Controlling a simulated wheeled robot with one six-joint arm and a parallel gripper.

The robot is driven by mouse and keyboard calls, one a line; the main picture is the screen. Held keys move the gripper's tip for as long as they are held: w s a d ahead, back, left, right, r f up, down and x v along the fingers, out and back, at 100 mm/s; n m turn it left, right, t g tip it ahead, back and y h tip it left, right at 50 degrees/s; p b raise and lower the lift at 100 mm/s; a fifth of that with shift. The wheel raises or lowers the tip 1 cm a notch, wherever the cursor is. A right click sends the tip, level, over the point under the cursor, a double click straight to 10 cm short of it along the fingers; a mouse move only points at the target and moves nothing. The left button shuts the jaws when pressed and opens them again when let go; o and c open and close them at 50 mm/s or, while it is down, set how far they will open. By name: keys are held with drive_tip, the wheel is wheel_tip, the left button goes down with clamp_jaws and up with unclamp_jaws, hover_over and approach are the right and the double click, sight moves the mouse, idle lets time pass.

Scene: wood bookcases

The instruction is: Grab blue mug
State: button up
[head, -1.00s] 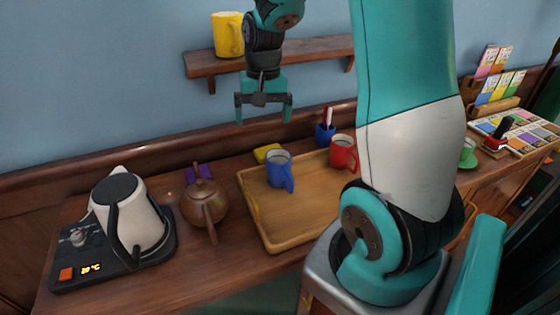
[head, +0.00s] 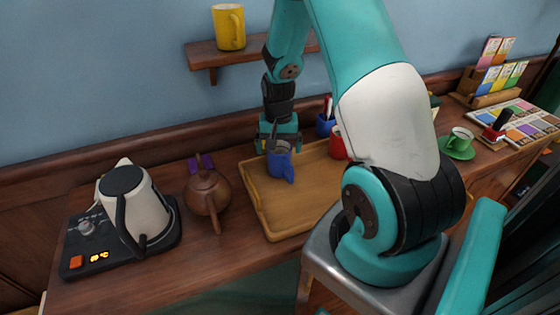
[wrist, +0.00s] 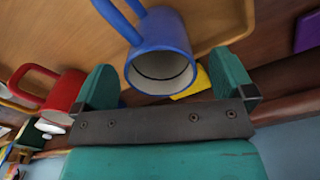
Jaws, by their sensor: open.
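The blue mug (head: 280,162) stands upright on the wooden tray (head: 262,212), its handle toward the front right. My gripper (head: 278,146) is open, pointing down just above and behind the mug in the head view. In the wrist view the blue mug (wrist: 160,58) shows its open rim and empty inside, between and beyond the two teal fingers of my gripper (wrist: 168,88). I cannot tell whether the fingers touch it.
The red mug (head: 337,145) stands on the tray close to the right; it also shows in the wrist view (wrist: 65,92). A brown teapot (head: 207,190) and a kettle (head: 138,205) stand left. A shelf with a yellow mug (head: 229,28) is above.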

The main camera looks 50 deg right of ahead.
sight(283, 165)
drive_tip(key=shift+w+d+f+p, duration=0.15)
drive_tip(key=shift+f+p, duration=0.2)
drive_tip(key=shift+f, duration=1.55)
drive_tip(key=c, duration=1.1)
drive_tip(key=shift+r, duration=0.15)
